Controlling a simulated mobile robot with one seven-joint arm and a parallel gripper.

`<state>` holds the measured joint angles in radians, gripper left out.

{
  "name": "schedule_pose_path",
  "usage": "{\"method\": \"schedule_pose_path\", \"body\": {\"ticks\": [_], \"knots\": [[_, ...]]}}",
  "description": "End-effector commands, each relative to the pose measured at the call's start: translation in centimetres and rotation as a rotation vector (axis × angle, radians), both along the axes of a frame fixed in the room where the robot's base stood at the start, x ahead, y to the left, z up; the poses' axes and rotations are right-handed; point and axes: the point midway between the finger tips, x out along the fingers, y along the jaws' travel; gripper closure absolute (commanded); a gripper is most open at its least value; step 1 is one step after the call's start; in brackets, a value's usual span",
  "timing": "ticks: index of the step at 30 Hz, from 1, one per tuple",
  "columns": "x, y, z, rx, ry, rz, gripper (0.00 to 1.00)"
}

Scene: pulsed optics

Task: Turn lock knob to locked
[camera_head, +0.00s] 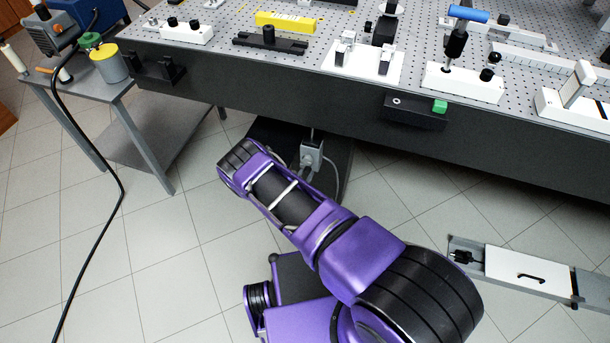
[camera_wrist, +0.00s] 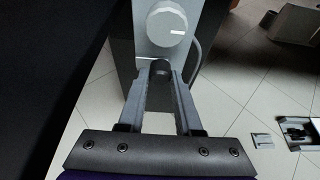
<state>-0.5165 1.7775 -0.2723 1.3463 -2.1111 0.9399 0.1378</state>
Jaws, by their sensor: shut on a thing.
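In the wrist view, my gripper (camera_wrist: 160,75) has its two fingers on either side of a small dark rounded knob (camera_wrist: 160,67), and is shut on it. The fingers cover its sides, and I see no mark on it that tells its setting. Just above it is a larger pale grey round dial (camera_wrist: 167,22) with a short white line pointing right. The dial is on a light grey panel (camera_wrist: 150,48), apart from the fingers. I cannot tell from labels which of the two is the lock knob. My gripper is hidden in the head view.
In the head view, a perforated optics table (camera_head: 330,22) with several mounts stands above my arm. A grey side table (camera_head: 88,72) stands left. A drawer-like unit (camera_head: 525,268) lies right.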

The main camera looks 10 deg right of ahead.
Motion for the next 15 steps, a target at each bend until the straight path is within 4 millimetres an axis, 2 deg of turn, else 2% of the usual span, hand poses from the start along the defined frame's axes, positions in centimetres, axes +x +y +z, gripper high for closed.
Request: {"method": "schedule_pose_path", "body": {"ticks": [15], "knots": [[-0.14,-0.12,0.13,0.081,-0.047,0.000,1.00]]}}
